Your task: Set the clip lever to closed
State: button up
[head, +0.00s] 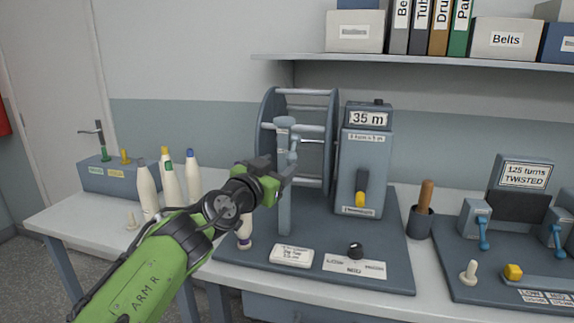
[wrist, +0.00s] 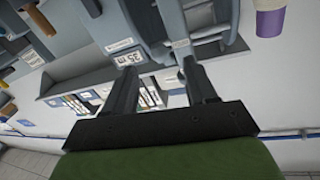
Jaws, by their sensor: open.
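Two brighter blue levers (head: 482,235) (head: 559,236) hang down on grey blocks of the device at the right. No readable label tells which one is the clip lever. My gripper (head: 288,172) is beside the post, just below the light-blue lever in the head view; contact cannot be told. In the wrist view my gripper (wrist: 160,85) is open, with nothing seen held between its fingers.
The reel (head: 327,94) and a counter box reading 35 m (head: 352,150) stand close behind my gripper. Several cones (head: 148,192) are at the left. A cup with a wooden handle (head: 420,222) stands between the devices.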

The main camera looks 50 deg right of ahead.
aim_at(288, 159)
jog(key=x, duration=0.6)
jog(key=shift+a, duration=0.1)
